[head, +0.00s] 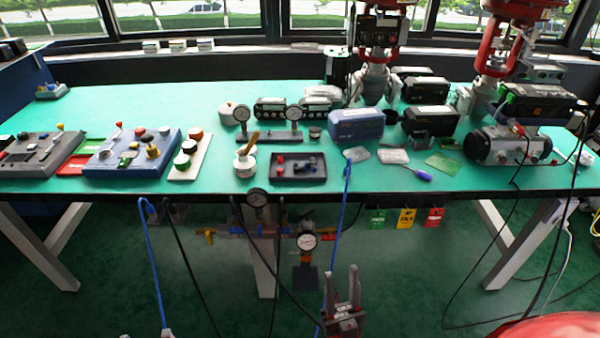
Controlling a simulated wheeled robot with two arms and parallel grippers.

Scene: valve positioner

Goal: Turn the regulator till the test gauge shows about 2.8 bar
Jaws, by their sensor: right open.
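Under the table's front edge runs an air line with a yellow-handled valve (209,236) at its left. A white-faced gauge (306,241) hangs at its right, on an orange-red fitting that looks like the regulator (305,258). Another gauge (257,198) sits higher, at the table edge. Two more small gauges, one left (241,114) and one right (293,114), stand on a bench block. I cannot tell which is the test gauge, and no needle is readable. My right gripper (342,274) is open and empty, below and right of the fitting, apart from it. Small grey tips at bottom left may be my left gripper (147,334).
A blue hose (335,235) and dark cables hang in front of the table, close to my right gripper. The green table (90,105) carries control boxes, positioners and valves. Green, yellow and red tags (406,218) hang right of the line. Table legs stand on both sides.

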